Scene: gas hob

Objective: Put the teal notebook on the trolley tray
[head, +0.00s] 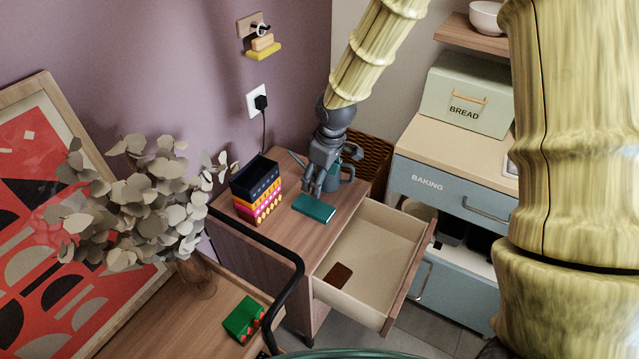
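The teal notebook (314,208) lies flat on the wooden top of a small cabinet, near its front edge above the open drawer. My gripper (315,189) points down just behind the notebook, with its fingertips close to the back edge. I cannot tell whether they touch it or how far apart the fingers are. The wooden surface at the lower left, with a black curved rail along its side, looks like the trolley tray (178,318); part of it is cut off by the frame.
A teal mug (347,174) is partly behind my gripper. The drawer (365,250) juts out, holding a brown item (340,276). A leafy vase (195,275) and green box (243,318) occupy the lower-left surface.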

